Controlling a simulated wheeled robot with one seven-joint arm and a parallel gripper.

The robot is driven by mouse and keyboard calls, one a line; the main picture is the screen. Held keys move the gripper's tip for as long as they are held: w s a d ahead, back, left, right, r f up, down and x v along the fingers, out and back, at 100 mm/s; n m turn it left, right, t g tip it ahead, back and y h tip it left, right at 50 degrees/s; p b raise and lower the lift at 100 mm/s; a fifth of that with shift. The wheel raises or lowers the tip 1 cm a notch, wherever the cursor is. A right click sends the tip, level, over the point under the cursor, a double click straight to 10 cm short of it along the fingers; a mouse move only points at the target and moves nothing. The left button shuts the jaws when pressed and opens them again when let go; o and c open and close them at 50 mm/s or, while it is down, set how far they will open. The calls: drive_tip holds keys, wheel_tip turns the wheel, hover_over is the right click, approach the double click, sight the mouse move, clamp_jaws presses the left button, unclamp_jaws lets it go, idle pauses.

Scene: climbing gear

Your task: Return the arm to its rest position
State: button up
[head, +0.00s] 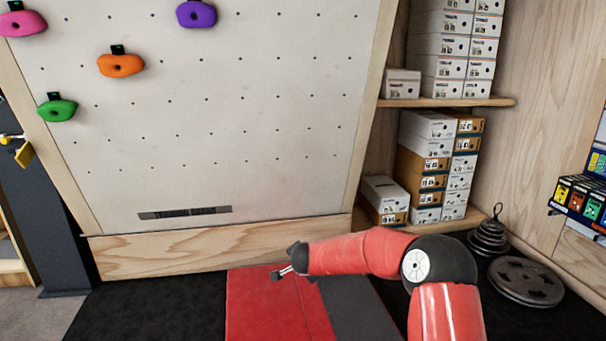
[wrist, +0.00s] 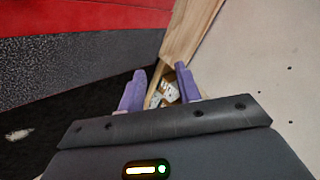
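My red arm (head: 350,254) reaches leftward across the lower part of the head view, in front of the climbing wall's wooden base. My gripper (head: 278,274) is at its left end, small in this view, above the red and grey mat (head: 265,305). In the wrist view my gripper (wrist: 160,74) shows two purple fingers standing apart. Nothing is held between them; only the distant wood edge and some boxes show through the gap.
The pale climbing wall (head: 230,120) carries pink, green, orange and purple holds. Shelves with stacked boxes (head: 425,180) stand right of it. Weight plates (head: 525,281) lie on the floor at right, near a small stack of weights (head: 488,238). Dark floor is open at left.

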drive_tip(key=s+a+r+n+t+y, duration=0.2)
drive_tip(key=s+r+n, duration=0.2)
drive_tip(key=r, duration=0.8)
drive_tip(key=s+r+n+g+y+p, duration=0.1)
drive_tip(key=s+r+n+y, duration=0.1)
drive_tip(key=s+r+n, duration=0.55)
drive_tip(key=s+d+g+h, duration=0.1)
drive_tip(key=s+d, duration=0.4)
drive_tip(key=s, duration=0.7)
drive_tip(key=s+d+m+g+h+p, duration=0.1)
drive_tip(key=s+d+g+h, duration=0.1)
drive_tip(key=s+d, duration=0.4)
drive_tip(key=s+d+g+h, duration=0.1)
drive_tip(key=s+d, duration=0.5)
drive_tip(key=s, duration=1.1)
drive_tip(key=shift+s+f+g, duration=0.3)
drive_tip(key=shift+s+g, duration=0.05)
drive_tip(key=shift+g, duration=0.15)
drive_tip(key=shift+a+m, duration=0.1)
drive_tip(key=shift+m, duration=0.15)
